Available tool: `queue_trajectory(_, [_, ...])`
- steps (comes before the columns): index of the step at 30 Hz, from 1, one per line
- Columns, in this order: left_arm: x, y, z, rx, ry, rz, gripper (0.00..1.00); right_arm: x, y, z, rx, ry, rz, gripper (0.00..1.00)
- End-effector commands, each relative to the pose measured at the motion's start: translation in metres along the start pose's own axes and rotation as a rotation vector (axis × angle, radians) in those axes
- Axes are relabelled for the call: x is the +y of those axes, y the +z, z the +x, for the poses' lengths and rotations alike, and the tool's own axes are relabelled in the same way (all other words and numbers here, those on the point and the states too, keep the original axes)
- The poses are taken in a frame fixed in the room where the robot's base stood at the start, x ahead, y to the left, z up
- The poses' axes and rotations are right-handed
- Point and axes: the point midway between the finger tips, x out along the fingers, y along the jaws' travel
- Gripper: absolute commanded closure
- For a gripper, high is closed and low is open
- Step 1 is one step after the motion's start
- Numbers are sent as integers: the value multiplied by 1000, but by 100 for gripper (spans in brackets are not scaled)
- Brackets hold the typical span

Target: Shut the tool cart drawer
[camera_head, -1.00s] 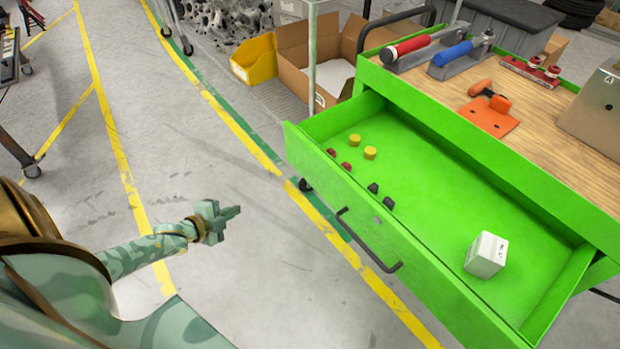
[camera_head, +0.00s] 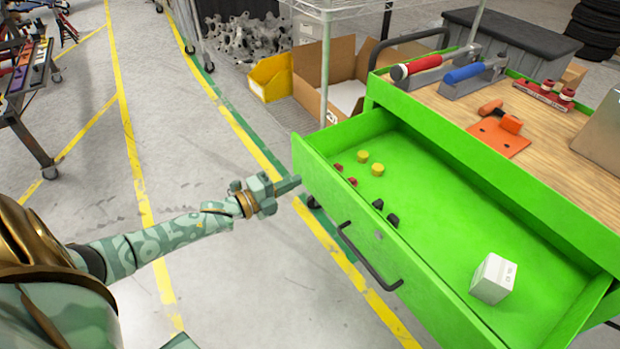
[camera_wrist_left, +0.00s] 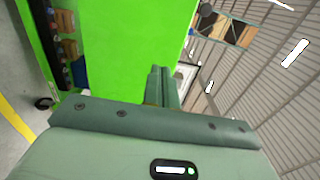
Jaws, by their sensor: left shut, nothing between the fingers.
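The green tool cart drawer (camera_head: 345,207) stands pulled out toward me in the head view, with a black bar handle (camera_head: 369,258) on its front. Inside lie yellow and red caps, black pieces and a white box (camera_head: 493,278). My left gripper (camera_head: 290,184) is shut and empty. Its fingertips are at the left end of the drawer front; whether they touch it I cannot tell. In the left wrist view the shut fingers (camera_wrist_left: 160,82) point at a large green panel (camera_wrist_left: 130,45). My right gripper is not in view.
The cart's wooden top (camera_head: 540,125) holds a red-handled tool, a blue-handled tool and orange parts. A wire rack with cardboard boxes (camera_head: 345,75) and a yellow bin (camera_head: 271,78) stands behind.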

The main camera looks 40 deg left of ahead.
Motion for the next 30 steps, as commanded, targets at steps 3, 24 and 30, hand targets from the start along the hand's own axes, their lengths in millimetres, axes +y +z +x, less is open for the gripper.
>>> queue_trajectory(3, [4, 0, 22, 1, 1, 0, 100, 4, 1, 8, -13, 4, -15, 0])
queue_trajectory(24, [0, 0, 48, 0, 1, -1, 100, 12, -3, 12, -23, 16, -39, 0])
queue_trajectory(30, [-1, -4, 51, 0, -1, -1, 100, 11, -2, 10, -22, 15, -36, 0])
